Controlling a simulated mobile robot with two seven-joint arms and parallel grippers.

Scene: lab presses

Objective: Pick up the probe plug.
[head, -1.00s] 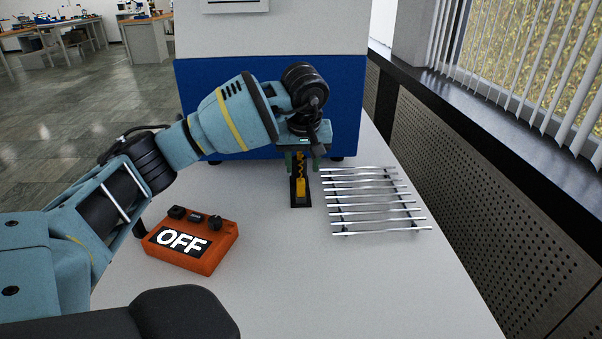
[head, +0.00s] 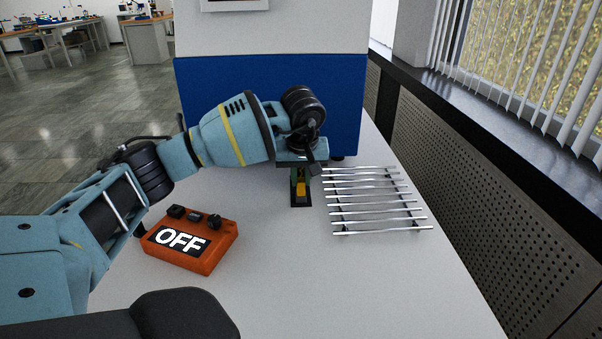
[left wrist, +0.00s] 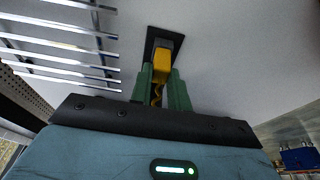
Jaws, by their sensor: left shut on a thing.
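The probe plug (head: 301,188) is a small yellow piece standing on a dark base plate (head: 301,204) on the white table. It also shows in the left wrist view (left wrist: 162,68), with a coiled yellow cord near it. My left gripper (head: 300,178) reaches down over it, its green fingers on either side. In the left wrist view the left gripper (left wrist: 162,75) is shut on the plug, which is still at the dark plate. The gripper's body hides part of the plug in the head view. My right gripper is not in view.
A metal rod rack (head: 375,200) lies close to the right of the plug. An orange box reading OFF (head: 190,240) sits at the left front. A blue and white machine (head: 340,100) stands behind. The front right of the table is clear.

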